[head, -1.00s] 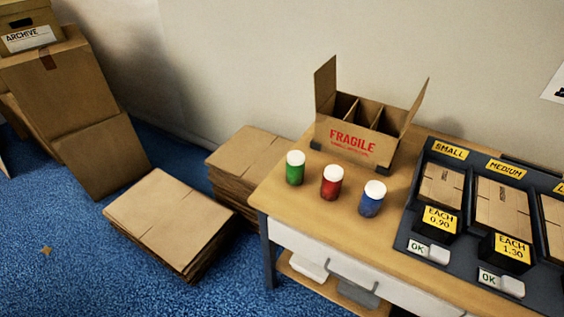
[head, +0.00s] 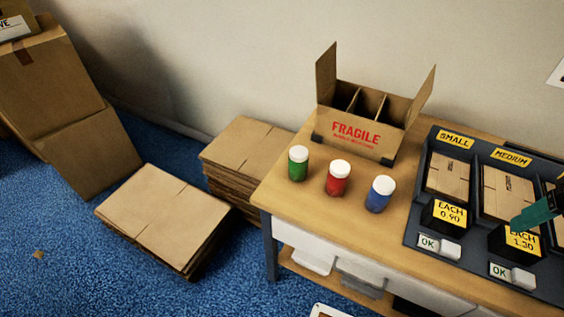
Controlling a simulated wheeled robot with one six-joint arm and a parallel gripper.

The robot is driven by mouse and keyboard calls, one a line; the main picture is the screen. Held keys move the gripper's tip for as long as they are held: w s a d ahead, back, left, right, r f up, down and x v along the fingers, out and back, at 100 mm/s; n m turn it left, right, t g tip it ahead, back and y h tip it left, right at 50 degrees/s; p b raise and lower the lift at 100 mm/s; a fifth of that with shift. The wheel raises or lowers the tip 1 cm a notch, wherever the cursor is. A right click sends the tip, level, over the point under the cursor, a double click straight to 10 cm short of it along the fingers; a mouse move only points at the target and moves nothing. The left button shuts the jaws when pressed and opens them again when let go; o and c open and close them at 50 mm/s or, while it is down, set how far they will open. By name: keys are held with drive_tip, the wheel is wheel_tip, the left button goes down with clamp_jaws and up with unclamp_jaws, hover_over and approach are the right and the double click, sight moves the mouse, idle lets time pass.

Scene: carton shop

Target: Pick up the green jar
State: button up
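The green jar (head: 298,164) with a white lid stands upright near the left end of the wooden table (head: 285,205). A red jar (head: 338,178) and a blue jar (head: 380,194), also white-lidded, stand in a row to its right. Part of my gripper (head: 534,213), a teal finger with a dark piece behind it, shows at the right edge over the display tray, far right of the green jar. The rest of it is out of the picture, so its opening cannot be seen.
An open divided carton marked FRAGILE (head: 357,135) stands just behind the jars. A dark tray (head: 425,210) with flat cartons and price signs fills the table's right side. Flat cardboard stacks (head: 165,220) lie on the blue floor at left. Table surface in front of the jars is clear.

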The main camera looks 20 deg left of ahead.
drive_tip(key=w+a+f+n+t+y, duration=0.1)
drive_tip(key=w+a+f+n+t, duration=0.15)
drive_tip(key=w+a+f, duration=0.6)
drive_tip(key=n+t+y, duration=0.2)
drive_tip(key=n+y, duration=0.3)
approach(302, 164)
drive_tip(key=s+f, duration=0.1)
drive_tip(key=f, duration=0.1)
drive_tip(key=s+d+f, duration=0.1)
drive_tip(key=f, duration=0.1)
drive_tip(key=s+d+f, duration=0.1)
drive_tip(key=f, duration=0.1)
drive_tip(key=shift+s+f, duration=0.2)
drive_tip(key=shift+f, duration=0.2)
drive_tip(key=w+a+t, duration=0.1)
drive_tip(key=w+a, duration=0.1)
drive_tip(key=w+a+y, duration=0.1)
drive_tip(key=w+a, duration=0.1)
drive_tip(key=w, duration=0.1)
drive_tip(key=w+a+t, duration=0.1)
drive_tip(key=w+a, duration=0.1)
drive_tip(key=shift+w+r+t+y, duration=0.15)
drive_tip(key=shift+r+t+y, duration=0.2)
drive_tip(key=shift+y, duration=0.05)
drive_tip(key=x, duration=0.5)
drive_tip(key=shift+d+f, duration=0.1)
drive_tip(key=shift+f, duration=0.1)
